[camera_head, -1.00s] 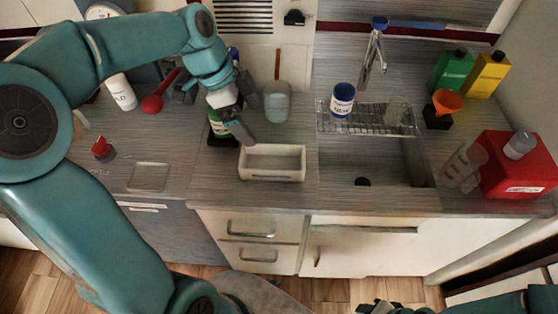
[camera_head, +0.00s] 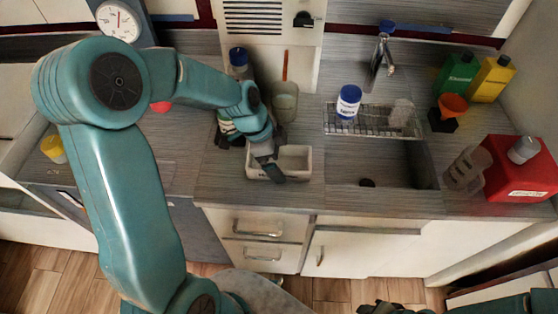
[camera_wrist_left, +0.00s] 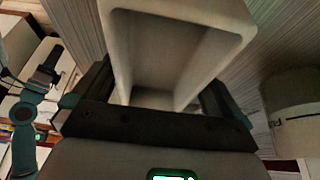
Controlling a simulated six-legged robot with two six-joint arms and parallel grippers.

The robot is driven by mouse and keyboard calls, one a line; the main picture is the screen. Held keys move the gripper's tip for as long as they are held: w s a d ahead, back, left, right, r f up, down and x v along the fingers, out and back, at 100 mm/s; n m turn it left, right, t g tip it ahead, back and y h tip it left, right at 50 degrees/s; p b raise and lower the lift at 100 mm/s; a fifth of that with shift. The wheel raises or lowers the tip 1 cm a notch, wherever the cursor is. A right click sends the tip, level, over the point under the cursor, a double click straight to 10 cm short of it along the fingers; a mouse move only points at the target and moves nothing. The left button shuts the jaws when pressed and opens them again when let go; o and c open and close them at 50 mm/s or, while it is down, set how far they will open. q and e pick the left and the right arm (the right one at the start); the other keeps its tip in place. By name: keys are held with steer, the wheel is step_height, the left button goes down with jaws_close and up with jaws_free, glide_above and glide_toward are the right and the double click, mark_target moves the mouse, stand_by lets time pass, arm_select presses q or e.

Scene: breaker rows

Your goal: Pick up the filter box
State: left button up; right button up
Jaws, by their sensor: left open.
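The filter box, a white, open-topped rectangular box (camera_head: 302,163), stands on the grey counter left of the sink. My left arm partly covers its left end in the head view. My left gripper (camera_head: 272,172) is at the box's front left part, pointing down. In the left wrist view the box (camera_wrist_left: 236,14) fills the upper middle, empty inside. The dark fingers of the left gripper (camera_wrist_left: 158,88) are apart, one on each side of the box; contact cannot be made out. My right gripper (camera_head: 382,308) barely shows at the bottom edge, its jaws unclear.
Behind the box stand a grey cup (camera_head: 284,104) and a blue-capped bottle (camera_head: 238,60). To the right are the sink (camera_head: 390,165), a wire rack with a white jar (camera_head: 348,101), and a red canister (camera_head: 520,167). The counter's front edge is close to the box.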

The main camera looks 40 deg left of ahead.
arm_select(q)
steer(key=shift+s, duration=0.1)
steer(key=c, duration=0.8)
steer(key=shift+o, duration=0.2)
